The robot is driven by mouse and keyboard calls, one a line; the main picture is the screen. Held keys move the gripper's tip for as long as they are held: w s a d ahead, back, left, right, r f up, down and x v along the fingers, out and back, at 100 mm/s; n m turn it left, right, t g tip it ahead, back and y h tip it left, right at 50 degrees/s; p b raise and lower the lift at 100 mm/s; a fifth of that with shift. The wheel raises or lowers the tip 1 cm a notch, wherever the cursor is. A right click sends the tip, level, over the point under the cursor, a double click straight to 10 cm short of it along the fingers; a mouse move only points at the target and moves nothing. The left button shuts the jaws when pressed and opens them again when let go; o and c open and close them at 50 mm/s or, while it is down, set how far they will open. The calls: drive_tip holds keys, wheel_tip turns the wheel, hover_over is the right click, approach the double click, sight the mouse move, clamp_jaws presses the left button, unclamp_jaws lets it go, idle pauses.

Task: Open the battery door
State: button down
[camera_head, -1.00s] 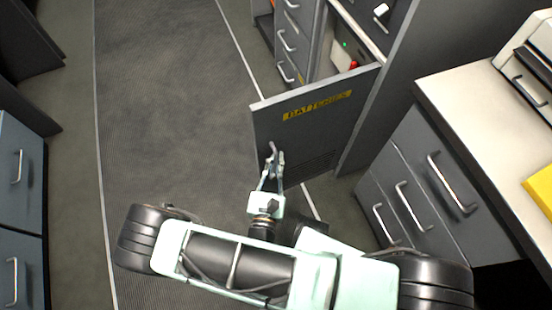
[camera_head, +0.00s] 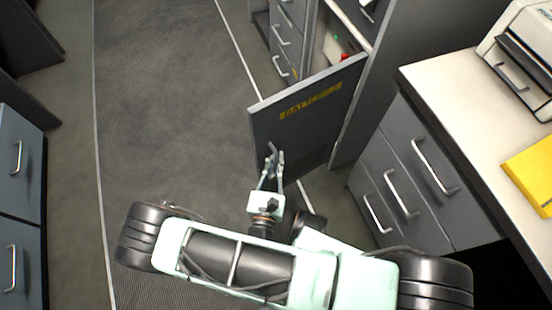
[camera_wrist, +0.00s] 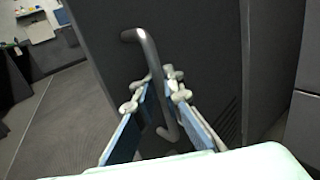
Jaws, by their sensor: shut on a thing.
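The battery door (camera_head: 305,122) is a dark grey panel with a yellow "BATTERIES" label (camera_head: 311,101). It stands swung out from its cabinet, with a gap showing the inside behind its top edge. Its metal bar handle (camera_wrist: 149,60) shows in the wrist view, running down between my fingers. My gripper (camera_head: 273,162) is shut on the handle at the door's left side; it also shows in the wrist view (camera_wrist: 160,95).
Grey drawers (camera_head: 400,190) under a white counter (camera_head: 450,90) stand close on the right of the door. A yellow object (camera_head: 532,175) lies on the counter. Blue-grey drawers (camera_head: 18,200) stand at the far left. The ribbed floor (camera_head: 170,100) left of the door is clear.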

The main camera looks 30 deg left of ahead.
drive_tip(key=shift+s+a, duration=0.3)
drive_tip(key=c, duration=2.3)
unclamp_jaws()
drive_tip(key=shift+c, duration=0.2)
drive_tip(key=shift+w+d, duration=0.15)
